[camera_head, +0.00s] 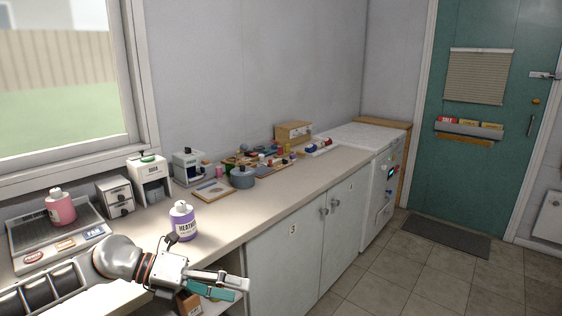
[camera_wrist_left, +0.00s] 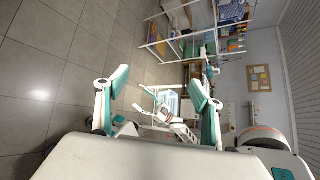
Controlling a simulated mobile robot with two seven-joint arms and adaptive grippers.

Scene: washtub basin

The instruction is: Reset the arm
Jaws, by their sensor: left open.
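My left gripper (camera_head: 222,284) reaches in from the left in the head view, over the front edge of the counter (camera_head: 262,207). Its two fingers are apart with nothing between them. In the left wrist view the open fingers (camera_wrist_left: 160,88) show with teal pads, and the floor and shelving lie beyond them. My right gripper is not in the head view. A purple bottle labelled HEATH (camera_head: 183,222) stands upright on the counter just behind my left wrist, apart from the fingers.
A pink bottle (camera_head: 60,208) stands on a grey tray at the left. Small white machines (camera_head: 150,180), a blue-grey pot (camera_head: 242,178) and several small items line the counter back. A white appliance (camera_head: 378,190) stands at the far end.

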